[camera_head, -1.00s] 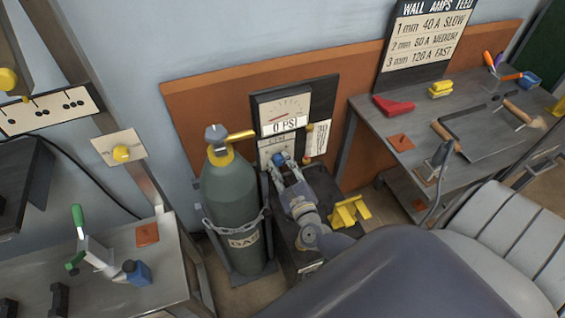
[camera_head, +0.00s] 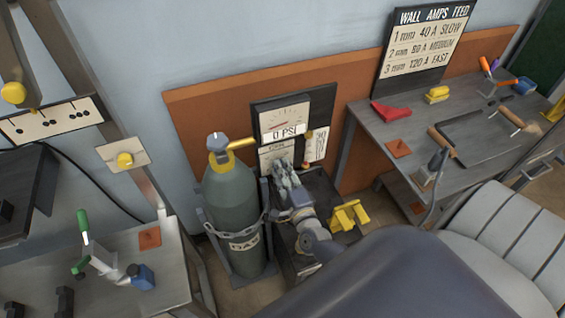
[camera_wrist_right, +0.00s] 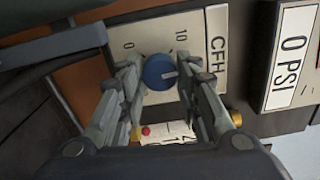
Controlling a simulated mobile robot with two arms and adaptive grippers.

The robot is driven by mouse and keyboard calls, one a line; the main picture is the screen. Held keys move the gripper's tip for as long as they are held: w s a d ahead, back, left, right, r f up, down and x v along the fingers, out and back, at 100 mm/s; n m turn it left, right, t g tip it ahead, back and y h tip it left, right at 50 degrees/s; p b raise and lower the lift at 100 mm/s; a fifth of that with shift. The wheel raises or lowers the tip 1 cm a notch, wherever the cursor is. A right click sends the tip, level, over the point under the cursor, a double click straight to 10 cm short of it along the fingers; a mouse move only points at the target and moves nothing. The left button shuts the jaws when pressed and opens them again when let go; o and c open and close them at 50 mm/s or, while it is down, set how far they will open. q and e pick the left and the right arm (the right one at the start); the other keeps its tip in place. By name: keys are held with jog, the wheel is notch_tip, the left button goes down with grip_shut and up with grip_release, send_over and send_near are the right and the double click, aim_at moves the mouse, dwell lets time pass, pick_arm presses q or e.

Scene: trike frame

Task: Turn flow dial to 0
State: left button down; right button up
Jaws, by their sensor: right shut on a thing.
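The flow dial (camera_wrist_right: 155,72) is a round blue knob on a pale panel marked CFH, with a 0 and a 10 beside it, in the right wrist view. A light mark on the knob points to the right of that picture, away from the 0. My right gripper (camera_wrist_right: 160,84) is shut on the dial, with a finger on each side. In the head view my right gripper (camera_head: 281,168) covers the dial in front of the CFH panel (camera_head: 276,150). My left gripper is not in view.
A gauge reading 0 PSI (camera_head: 284,119) sits above the panel. A chained green gas cylinder (camera_head: 232,205) with a yellow valve fitting stands just left of my right gripper. A yellow object (camera_head: 348,215) lies to the right. Metal benches (camera_head: 365,112) flank this spot.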

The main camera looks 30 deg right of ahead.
jog(key=n+p, duration=0.4)
jog(key=n, duration=2.2)
jog(key=shift+a, duration=0.1)
dwell(0.5)
jog(key=o, duration=1.1)
jog(key=shift+c, duration=0.2)
jog(key=shift+s, duration=0.1)
jog(key=v, duration=1.1)
jog(key=shift+s, duration=0.35)
